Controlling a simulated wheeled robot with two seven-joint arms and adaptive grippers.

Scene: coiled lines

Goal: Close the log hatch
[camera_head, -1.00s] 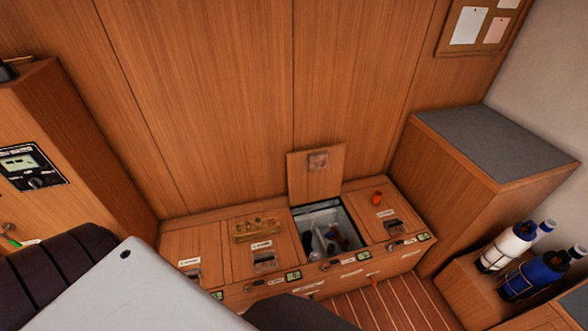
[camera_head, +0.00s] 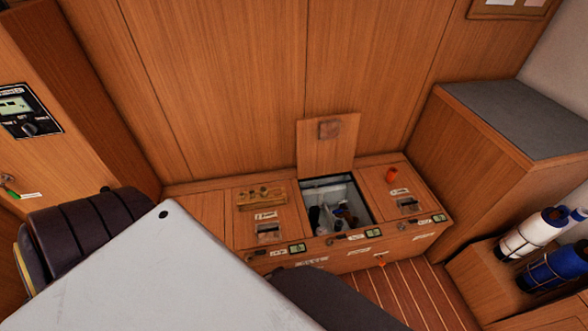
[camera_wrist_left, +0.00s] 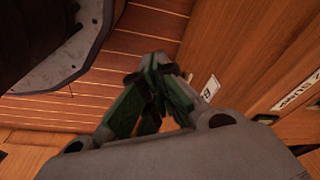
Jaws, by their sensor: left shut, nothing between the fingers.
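One wooden hatch lid (camera_head: 327,145) stands raised at the back of the low bench in the head view, leaning near the wall panel. Its compartment (camera_head: 338,205) is open below, with several small items inside. I cannot read the labels well enough to say which hatch is the log hatch. My left gripper (camera_wrist_left: 155,80) shows in the left wrist view, shut and empty, with its fingertips together above the striped floor and beside a labelled wooden front. Neither gripper shows in the head view.
A wooden rack (camera_head: 262,196) lies on the closed lid left of the opening. An orange cup (camera_head: 391,174) stands on the lid to the right. The striped floor (camera_head: 410,290) is clear.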

